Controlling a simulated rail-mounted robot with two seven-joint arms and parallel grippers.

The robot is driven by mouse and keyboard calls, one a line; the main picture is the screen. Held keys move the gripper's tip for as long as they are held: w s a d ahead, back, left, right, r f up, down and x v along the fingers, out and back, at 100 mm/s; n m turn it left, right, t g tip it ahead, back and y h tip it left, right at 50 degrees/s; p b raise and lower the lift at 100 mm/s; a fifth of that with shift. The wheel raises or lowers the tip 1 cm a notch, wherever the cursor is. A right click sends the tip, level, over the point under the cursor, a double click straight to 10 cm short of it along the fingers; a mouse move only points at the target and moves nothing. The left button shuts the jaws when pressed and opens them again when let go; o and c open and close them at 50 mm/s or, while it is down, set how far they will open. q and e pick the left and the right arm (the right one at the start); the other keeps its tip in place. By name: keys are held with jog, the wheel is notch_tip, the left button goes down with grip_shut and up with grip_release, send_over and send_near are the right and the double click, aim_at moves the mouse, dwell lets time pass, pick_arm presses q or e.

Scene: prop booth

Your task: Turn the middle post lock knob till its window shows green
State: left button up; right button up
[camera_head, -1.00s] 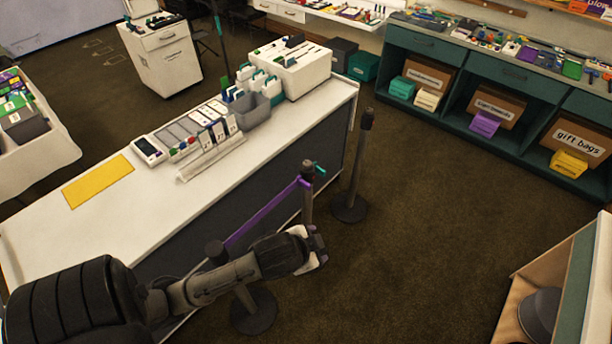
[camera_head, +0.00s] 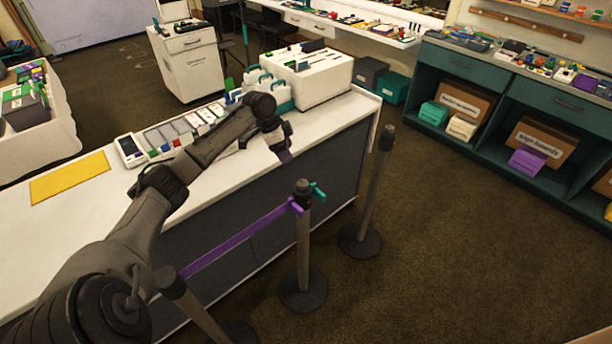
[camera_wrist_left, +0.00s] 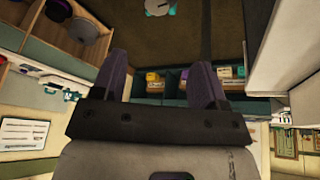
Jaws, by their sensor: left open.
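The middle post (camera_head: 304,245) stands upright on a round base in front of the counter in the head view. Its dark head (camera_head: 303,191) has a purple clip with a purple belt (camera_head: 235,240) running left and a teal clip (camera_head: 318,191) on the right. The knob and its window are too small to make out. My left gripper (camera_head: 282,150) is above the counter's front edge, up and left of the post head, apart from it. In the left wrist view its two fingers (camera_wrist_left: 160,65) are spread and empty. My right gripper is not in view.
The counter (camera_head: 75,240) holds a yellow mat (camera_head: 70,178), a card reader (camera_head: 130,150) and a white box (camera_head: 315,80). Another post (camera_head: 372,190) stands right of the middle one, and one (camera_head: 190,305) at lower left. Carpet (camera_head: 450,240) is free on the right.

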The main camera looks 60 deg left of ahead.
aim_at(302, 183)
pick_arm(q)
jog(key=shift+m, duration=0.9)
jog(key=x, duration=0.4)
jog(key=b+x, duration=0.1)
jog(key=x, duration=0.4)
jog(key=s+b+x, duration=0.1)
jog(key=x, duration=0.4)
jog(key=shift+d+f, duration=0.1)
jog(key=shift+d, duration=0.05)
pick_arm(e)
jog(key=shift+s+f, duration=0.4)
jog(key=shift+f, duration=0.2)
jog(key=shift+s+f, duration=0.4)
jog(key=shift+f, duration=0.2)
